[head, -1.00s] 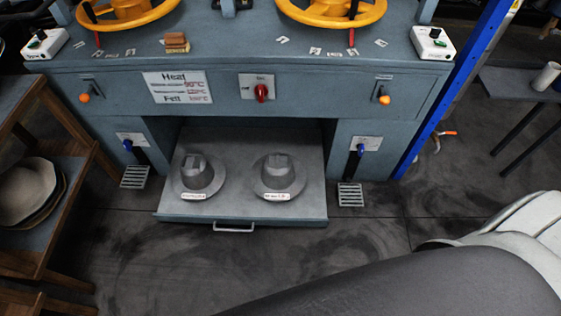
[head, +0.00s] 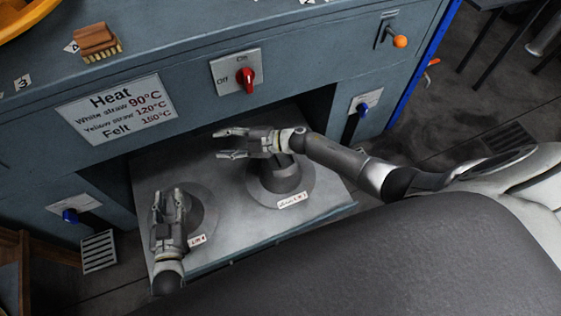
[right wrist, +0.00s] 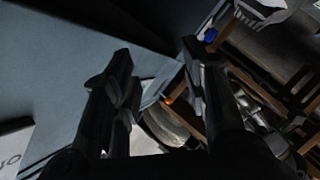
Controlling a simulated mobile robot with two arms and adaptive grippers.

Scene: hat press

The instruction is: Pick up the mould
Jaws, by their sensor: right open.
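Two grey moulds with flat round brims and white labels sit on the pulled-out tray (head: 327,190) of the press. The right mould (head: 278,183) stands upright, its top partly hidden by my right gripper. The left mould (head: 207,213) is partly covered by my left gripper. My left gripper (head: 169,194) is over the left side of that mould, fingers parted and pointing away from me; I cannot tell whether it touches. My right gripper (head: 221,144) is above the right mould, fingers apart, pointing left. In the right wrist view its fingers (right wrist: 157,55) hold nothing between them.
The press front (head: 200,120) overhangs the tray, with a red switch (head: 246,80), a heat sign (head: 117,109) and an orange-knobbed lever (head: 397,40). A brush (head: 97,41) lies on top. Blue-handled levers (head: 363,108) flank the opening. Wooden furniture (head: 14,265) stands at the left.

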